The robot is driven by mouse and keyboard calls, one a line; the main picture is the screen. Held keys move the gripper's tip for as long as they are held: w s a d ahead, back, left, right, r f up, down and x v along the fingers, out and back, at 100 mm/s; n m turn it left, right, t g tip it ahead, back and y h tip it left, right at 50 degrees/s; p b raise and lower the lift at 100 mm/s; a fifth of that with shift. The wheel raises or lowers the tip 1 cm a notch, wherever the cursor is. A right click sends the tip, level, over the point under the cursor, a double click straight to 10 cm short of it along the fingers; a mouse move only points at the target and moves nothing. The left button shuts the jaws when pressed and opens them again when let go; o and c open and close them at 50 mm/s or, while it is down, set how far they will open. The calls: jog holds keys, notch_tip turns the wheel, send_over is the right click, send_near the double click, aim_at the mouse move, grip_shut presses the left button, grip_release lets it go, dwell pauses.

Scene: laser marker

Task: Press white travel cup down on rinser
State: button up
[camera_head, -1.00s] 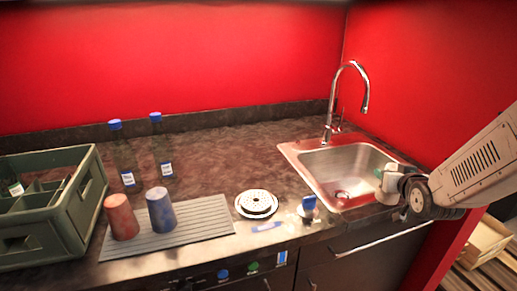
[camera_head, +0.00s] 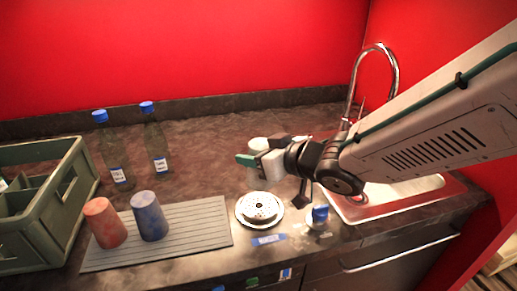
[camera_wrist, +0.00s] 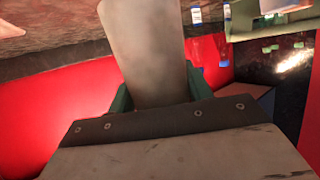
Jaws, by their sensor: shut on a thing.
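My gripper (camera_head: 259,161), with green fingertips, is shut on the white travel cup (camera_head: 258,145). In the head view the cup is above the counter, behind the rinser, and mostly hidden by the gripper. In the wrist view the cup (camera_wrist: 157,45) is a pale tapered body between the green fingers (camera_wrist: 160,92). The rinser (camera_head: 260,207) is a round white perforated disc on a plate set in the counter. It is nearer the front than the cup, and the two look apart. Which end of the cup faces down is unclear.
A blue-capped small container (camera_head: 319,216) stands right of the rinser. A ribbed mat (camera_head: 195,240) holds a red cup (camera_head: 105,222) and a blue cup (camera_head: 149,216). Two blue-capped bottles (camera_head: 155,147) stand behind. A green crate (camera_head: 65,215) is left; the sink (camera_head: 400,198) is right, partly behind my arm.

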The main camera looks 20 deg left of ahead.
aim_at(255, 183)
jog(key=f, duration=0.3)
jog(key=shift+s+a+f, duration=0.1)
jog(key=shift+s+a, duration=0.05)
jog(key=shift+a, duration=0.1)
jog(key=shift+f, duration=1.85)
jog(key=shift+d, duration=0.15)
jog(key=shift+f, duration=0.75)
jog(key=shift+r, duration=4.55)
